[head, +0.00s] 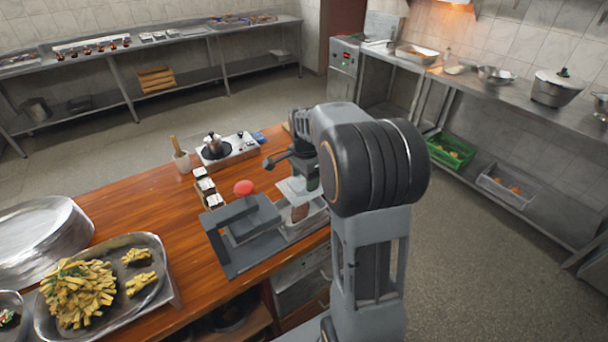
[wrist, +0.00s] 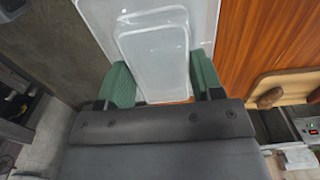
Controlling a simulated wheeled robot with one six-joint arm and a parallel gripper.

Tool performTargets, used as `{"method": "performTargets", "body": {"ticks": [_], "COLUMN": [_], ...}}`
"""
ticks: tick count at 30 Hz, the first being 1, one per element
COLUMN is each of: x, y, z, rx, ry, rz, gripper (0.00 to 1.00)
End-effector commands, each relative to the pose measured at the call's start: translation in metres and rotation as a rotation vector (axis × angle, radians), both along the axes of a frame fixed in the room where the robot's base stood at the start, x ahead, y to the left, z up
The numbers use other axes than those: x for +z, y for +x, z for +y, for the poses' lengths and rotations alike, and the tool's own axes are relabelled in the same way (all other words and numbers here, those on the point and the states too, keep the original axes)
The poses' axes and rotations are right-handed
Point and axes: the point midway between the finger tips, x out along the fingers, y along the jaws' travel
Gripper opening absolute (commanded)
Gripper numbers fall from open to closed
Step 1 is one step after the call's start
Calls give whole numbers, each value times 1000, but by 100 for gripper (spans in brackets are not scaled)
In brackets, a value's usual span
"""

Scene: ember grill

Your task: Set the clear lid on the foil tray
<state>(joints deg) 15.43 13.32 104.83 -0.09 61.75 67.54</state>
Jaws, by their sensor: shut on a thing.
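My gripper (wrist: 162,80) has its green pads closed on the clear lid (wrist: 155,45), a see-through rectangular sheet with a pale rim, in the wrist view. In the head view the clear lid (head: 291,190) shows as a pale flat shape under my wrist, above the counter's right edge. A silvery tray (head: 305,224), which looks like the foil tray, lies just below it with something brown inside. My arm hides part of both. I cannot tell whether lid and tray touch.
Small boxes (head: 206,188), a hot plate with a moka pot (head: 213,143) and a tray of fries (head: 150,292) share the wooden counter (head: 150,210). Bare wood lies between them.

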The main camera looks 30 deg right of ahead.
Motion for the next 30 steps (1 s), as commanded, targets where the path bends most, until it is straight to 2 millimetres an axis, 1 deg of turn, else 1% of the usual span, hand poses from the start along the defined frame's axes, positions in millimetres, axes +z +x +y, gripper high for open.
{"method": "performTargets", "body": {"ticks": [8, 14, 21, 25, 30], "x": [-21, -41, -53, -62, -66], "y": [0, 0, -3, -3, -3], "z": [0, -1, 19, 19, 19], "rx": [0, -1, -1, -3, -3], "ry": [0, 0, 0, 0, 0], "rz": [0, 1, 1, 1, 0], "gripper": [38, 38, 38, 38, 38]}}
